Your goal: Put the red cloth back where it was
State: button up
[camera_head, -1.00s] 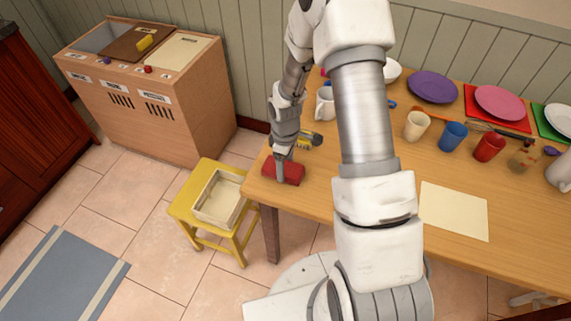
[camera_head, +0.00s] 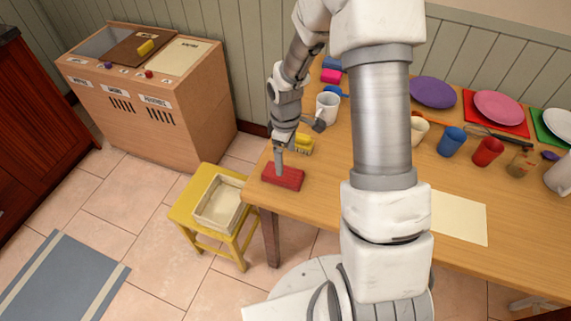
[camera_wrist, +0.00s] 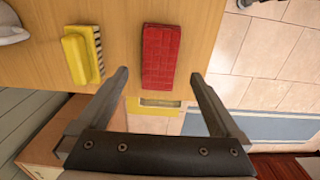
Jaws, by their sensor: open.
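The red cloth (camera_head: 283,177) is a folded block lying flat on the left end of the wooden table (camera_head: 325,200). In the wrist view the red cloth (camera_wrist: 160,56) lies near the table's edge, beyond the fingertips and between their lines. My gripper (camera_head: 279,172) is above the cloth's left part in the head view. In the wrist view my gripper (camera_wrist: 160,75) has its two fingers spread wide, with nothing between them. I cannot tell from these views how high the fingertips are above the cloth.
A yellow brush (camera_wrist: 83,54) lies beside the cloth. A white mug (camera_head: 327,106) stands farther back. A yellow stool (camera_head: 180,210) holding a pale tray (camera_head: 208,224) stands left of the table. Cups and plates fill the table's right side.

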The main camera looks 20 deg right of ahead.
jog(key=s+r+m+t, duration=0.1)
jog(key=s+r+m, duration=0.15)
jog(key=r, duration=0.75)
jog(key=s+r+m+t, duration=0.1)
jog(key=s+r+m, duration=0.15)
jog(key=r, duration=0.85)
jog(key=s+r+m+t, duration=0.3)
jog(key=s+r, duration=0.6)
jog(key=s, duration=0.6)
jog(key=m, duration=0.2)
jog(key=shift+a+r+m+t, duration=0.15)
jog(key=shift+a+m+t, duration=0.15)
jog(key=shift+m, duration=0.1)
